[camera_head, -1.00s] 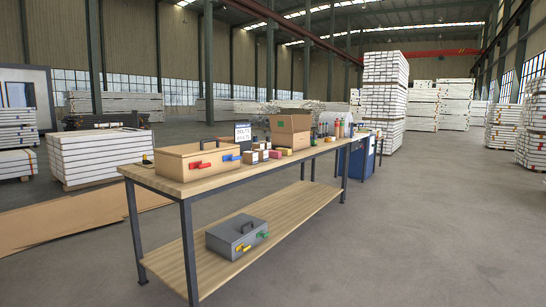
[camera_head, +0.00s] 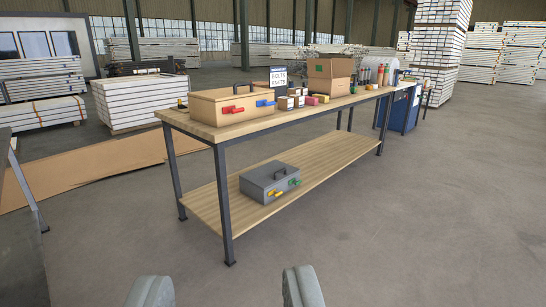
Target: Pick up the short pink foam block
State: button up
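A small pink block (camera_head: 312,101) sits on the top of the long wooden workbench (camera_head: 190,124), right of some small boxes and beside a yellow block (camera_head: 322,98). It is small and far off in the view. My gripper (camera_head: 226,289) shows at the bottom edge, its two grey fingertips wide apart with nothing between them. It is well short of the bench, over the concrete floor.
A tan toolbox (camera_head: 232,105) stands at the bench's near end, a cardboard box (camera_head: 329,74) behind the blocks. A grey toolbox (camera_head: 269,181) lies on the lower shelf (camera_head: 205,203). Floor (camera_head: 420,220) right of the bench is clear. A dark panel (camera_head: 18,230) stands at left.

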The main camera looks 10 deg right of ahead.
aim_at(309, 101)
jog(key=i+l+z, duration=0.35)
jog(key=i, duration=0.5)
jog(key=i+z, duration=0.3)
jog(key=i, duration=0.55)
jog(key=i+u, duration=0.1)
jog(key=i, duration=0.55)
jog(key=i+l+u, duration=0.1)
jog(key=i, duration=0.55)
jog(key=i+l+u, duration=0.1)
jog(key=i, duration=0.55)
jog(key=i+l+u, duration=0.25)
jog(key=i, duration=0.25)
jog(key=i+l+u, duration=0.25)
jog(key=i+l, duration=0.1)
jog(key=i, duration=0.1)
